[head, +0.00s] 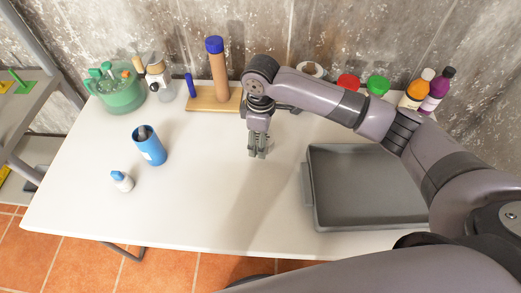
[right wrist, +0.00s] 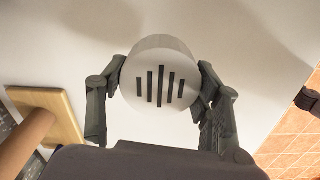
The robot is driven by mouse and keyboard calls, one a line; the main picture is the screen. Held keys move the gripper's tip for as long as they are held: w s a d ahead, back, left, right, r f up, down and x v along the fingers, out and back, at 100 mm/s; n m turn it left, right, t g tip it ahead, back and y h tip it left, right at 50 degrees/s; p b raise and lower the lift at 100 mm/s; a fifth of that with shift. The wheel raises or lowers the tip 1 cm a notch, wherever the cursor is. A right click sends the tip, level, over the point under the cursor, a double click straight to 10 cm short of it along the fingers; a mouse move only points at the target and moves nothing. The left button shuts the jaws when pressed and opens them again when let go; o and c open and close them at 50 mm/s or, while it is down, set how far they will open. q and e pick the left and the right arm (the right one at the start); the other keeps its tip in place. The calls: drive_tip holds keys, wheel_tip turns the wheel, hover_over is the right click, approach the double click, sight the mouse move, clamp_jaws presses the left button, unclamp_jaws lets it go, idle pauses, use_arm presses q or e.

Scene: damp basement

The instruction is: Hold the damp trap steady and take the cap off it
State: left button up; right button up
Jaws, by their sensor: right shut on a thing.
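The white round thing with dark slots in its face (right wrist: 160,85) looks like the damp trap. In the right wrist view it sits between the two fingers of my right gripper (right wrist: 160,70), one on each side, and the gripper is shut on it. I cannot tell where a cap meets a body. In the head view my right gripper (head: 258,152) points down over the middle of the white table, and the trap is hard to make out there against the white top. My left gripper is not in view.
A grey tray (head: 310,190) lies on the table (head: 200,225) at the right. The front middle is clear.

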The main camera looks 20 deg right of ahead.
drive_tip(key=shift+f, duration=3.25)
drive_tip(key=shift+f, duration=0.15)
drive_tip(key=o, duration=1.3)
wheel_tip(320, 180, up, 12)
drive_tip(key=shift+r, duration=0.2)
